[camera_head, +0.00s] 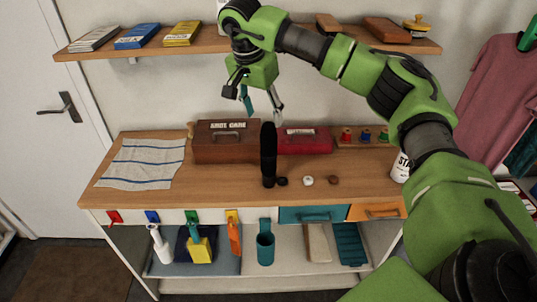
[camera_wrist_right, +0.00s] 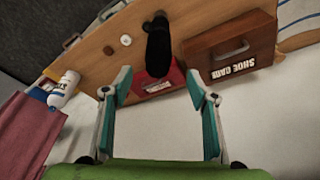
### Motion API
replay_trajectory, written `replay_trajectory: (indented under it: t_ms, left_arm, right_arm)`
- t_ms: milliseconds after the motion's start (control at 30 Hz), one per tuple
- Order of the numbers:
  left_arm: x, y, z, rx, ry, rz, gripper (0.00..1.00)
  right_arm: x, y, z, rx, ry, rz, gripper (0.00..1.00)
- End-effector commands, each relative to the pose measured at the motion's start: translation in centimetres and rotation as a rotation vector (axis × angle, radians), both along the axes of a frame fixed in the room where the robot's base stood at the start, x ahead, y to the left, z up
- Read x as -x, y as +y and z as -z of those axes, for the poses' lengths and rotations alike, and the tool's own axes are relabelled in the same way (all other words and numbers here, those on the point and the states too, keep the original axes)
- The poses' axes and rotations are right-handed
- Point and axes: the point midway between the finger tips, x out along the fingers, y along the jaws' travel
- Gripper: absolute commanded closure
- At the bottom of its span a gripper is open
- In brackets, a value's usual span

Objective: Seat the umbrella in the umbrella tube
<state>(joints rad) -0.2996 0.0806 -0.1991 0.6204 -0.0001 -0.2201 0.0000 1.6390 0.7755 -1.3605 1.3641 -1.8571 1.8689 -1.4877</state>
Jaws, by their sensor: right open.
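The black folded umbrella (camera_head: 268,155) stands upright on the wooden bench top near its front edge, in front of the boxes. It also shows in the right wrist view (camera_wrist_right: 158,50), beyond the fingertips. The teal umbrella tube (camera_head: 265,247) is at the front of the bench, below the top's edge and almost straight below the umbrella; its mouth faces up. My right gripper (camera_head: 262,104) is open and empty, above and behind the umbrella's top, fingers pointing down. Its spread fingers also show in the right wrist view (camera_wrist_right: 158,86). My left gripper is not in view.
A brown shoe care box (camera_head: 215,147) and a red box (camera_head: 305,140) stand behind the umbrella. Small round pieces (camera_head: 308,180) lie to its right. A striped cloth (camera_head: 145,163) covers the left of the bench. A wall shelf (camera_head: 250,42) runs behind my right arm.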

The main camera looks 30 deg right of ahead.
Motion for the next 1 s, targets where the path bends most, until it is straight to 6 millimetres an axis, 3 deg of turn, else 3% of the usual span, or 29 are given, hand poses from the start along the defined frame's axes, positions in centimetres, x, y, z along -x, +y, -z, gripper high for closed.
replay_trajectory:
  t_ms: [133,367,500,633,933,1000]
  left_arm:
    - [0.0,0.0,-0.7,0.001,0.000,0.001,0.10]
    - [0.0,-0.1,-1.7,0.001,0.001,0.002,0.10]
    - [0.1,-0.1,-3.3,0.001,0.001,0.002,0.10]
    - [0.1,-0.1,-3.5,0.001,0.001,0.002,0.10]
    - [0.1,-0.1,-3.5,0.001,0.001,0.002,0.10]
    - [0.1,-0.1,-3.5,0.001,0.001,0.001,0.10]
  right_arm:
    - [-0.2,-0.5,1.9,-0.001,0.002,0.000,0.47]
    - [-0.3,-1.0,3.4,-0.001,0.002,0.000,0.47]
    - [-0.3,-1.9,5.3,-0.001,0.005,0.001,0.47]
    - [-0.6,-2.2,7.0,-0.002,0.001,0.000,0.47]
    - [-0.7,-2.3,7.7,-0.003,-0.001,-0.001,0.47]
    - [-0.7,-2.3,7.7,-0.003,-0.001,-0.001,0.65]
